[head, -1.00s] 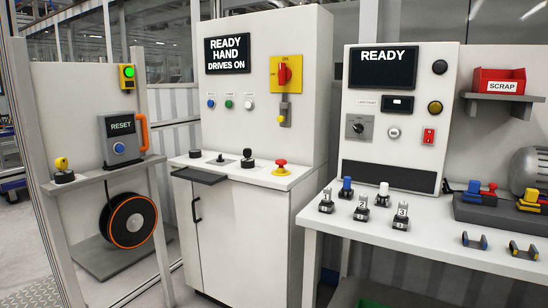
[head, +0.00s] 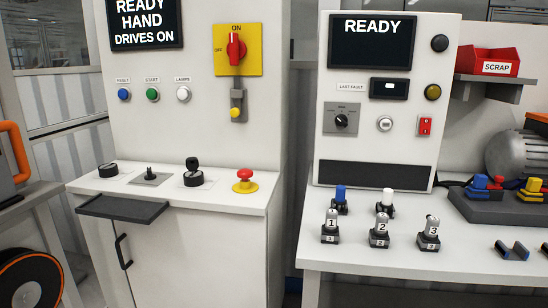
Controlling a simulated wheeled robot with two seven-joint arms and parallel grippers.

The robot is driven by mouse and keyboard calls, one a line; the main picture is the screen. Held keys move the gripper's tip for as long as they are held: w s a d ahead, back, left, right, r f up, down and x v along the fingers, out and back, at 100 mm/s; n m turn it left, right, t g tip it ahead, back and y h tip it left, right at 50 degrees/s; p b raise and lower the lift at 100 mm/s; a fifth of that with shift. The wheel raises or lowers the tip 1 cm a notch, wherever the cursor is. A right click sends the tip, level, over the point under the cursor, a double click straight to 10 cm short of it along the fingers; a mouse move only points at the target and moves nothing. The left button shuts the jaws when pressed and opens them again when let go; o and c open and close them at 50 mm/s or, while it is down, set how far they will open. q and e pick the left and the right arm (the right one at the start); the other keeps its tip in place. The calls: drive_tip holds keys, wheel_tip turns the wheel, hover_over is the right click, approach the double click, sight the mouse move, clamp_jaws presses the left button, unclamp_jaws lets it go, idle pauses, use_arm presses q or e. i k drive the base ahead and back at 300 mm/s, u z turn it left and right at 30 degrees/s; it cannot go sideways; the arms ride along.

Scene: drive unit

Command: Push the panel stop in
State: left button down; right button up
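A red mushroom-head stop button (head: 244,177) on a yellow base stands on the right part of the white cabinet's ledge (head: 225,200) in the head view. Its cap sits clear above the yellow base. The cabinet's upright panel carries a dark screen (head: 143,22) reading READY HAND DRIVES ON. Neither of my grippers shows in the head view.
Black controls (head: 193,174) stand left of the stop on the ledge. A dark tray (head: 122,208) juts out in front. A yellow plate with a red rotary switch (head: 236,46) is above. The white bench (head: 400,258) with numbered pieces stands right, across a gap.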

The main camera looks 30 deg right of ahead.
sight(244, 174)
drive_tip(key=z, duration=0.95)
drive_tip(key=i, duration=0.85)
drive_tip(key=z, duration=0.95)
